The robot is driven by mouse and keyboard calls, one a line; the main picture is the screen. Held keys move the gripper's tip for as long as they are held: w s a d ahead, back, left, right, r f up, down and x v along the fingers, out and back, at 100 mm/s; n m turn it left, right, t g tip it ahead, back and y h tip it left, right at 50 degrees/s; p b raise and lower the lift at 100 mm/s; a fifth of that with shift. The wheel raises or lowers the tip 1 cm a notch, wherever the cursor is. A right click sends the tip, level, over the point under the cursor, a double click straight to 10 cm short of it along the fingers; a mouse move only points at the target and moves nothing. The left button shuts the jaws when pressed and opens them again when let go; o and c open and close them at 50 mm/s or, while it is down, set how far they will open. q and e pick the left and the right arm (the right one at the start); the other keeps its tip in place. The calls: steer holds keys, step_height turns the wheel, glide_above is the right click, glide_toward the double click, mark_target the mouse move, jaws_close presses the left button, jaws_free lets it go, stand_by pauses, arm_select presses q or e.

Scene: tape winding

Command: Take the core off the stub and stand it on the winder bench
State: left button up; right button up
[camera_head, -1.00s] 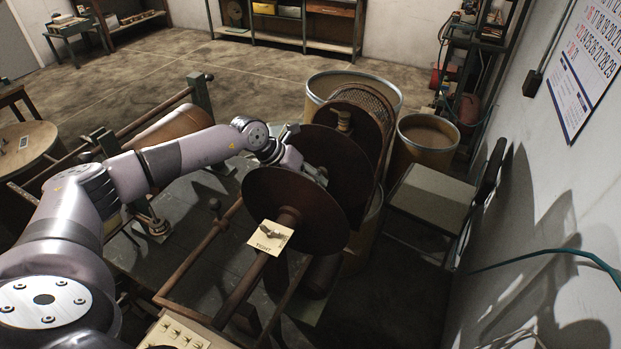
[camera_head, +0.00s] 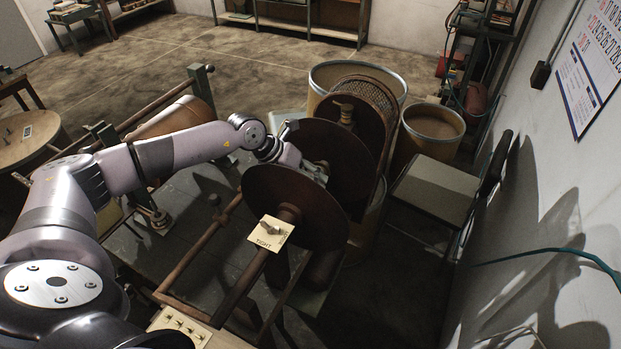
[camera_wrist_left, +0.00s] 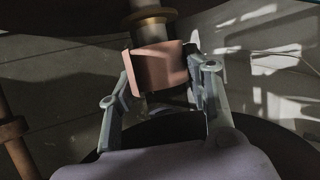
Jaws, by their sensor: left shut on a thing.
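My left gripper (camera_head: 318,172) reaches between two dark red discs, the near one (camera_head: 295,205) and the far one (camera_head: 340,158). In the left wrist view the gripper (camera_wrist_left: 158,66) is shut on a reddish-brown core (camera_wrist_left: 160,72), one finger on each side. A pale metal stub with a brass-coloured collar (camera_wrist_left: 152,17) shows just beyond the core and in line with it. I cannot tell whether the core still sits around the stub. In the head view the core is hidden by the gripper and the near disc. The grey winder bench (camera_head: 190,205) lies left of the discs. My right gripper is not in view.
A tag (camera_head: 270,233) hangs at the near disc's shaft. A wire-mesh drum (camera_head: 372,97) and tan barrels (camera_head: 432,127) stand behind the discs. A grey-topped stand (camera_head: 435,188) is to the right, near the wall. Rails and a roll (camera_head: 180,115) lie on the left.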

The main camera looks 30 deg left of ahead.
arm_select(q)
steer(key=r+p, duration=0.1)
steer(key=r, duration=0.1)
steer(key=a+r+p, duration=0.1)
steer(key=r+p, duration=0.1)
steer(key=r, duration=0.1)
steer(key=shift+a+r, duration=0.1)
steer(key=shift+a, duration=0.05)
steer(key=c, duration=0.3)
steer(key=a+r+p, duration=0.1)
steer(key=r, duration=0.3)
steer(key=s+a+r+p, duration=0.1)
steer(key=r+p, duration=0.1)
steer(key=r, duration=0.2)
steer(key=s+a+r+p, duration=0.1)
steer(key=r, duration=0.4)
steer(key=shift+s+a+p, duration=0.1)
steer(key=shift+s+p, duration=0.05)
steer(key=shift+p, duration=0.15)
steer(key=shift+c, duration=0.2)
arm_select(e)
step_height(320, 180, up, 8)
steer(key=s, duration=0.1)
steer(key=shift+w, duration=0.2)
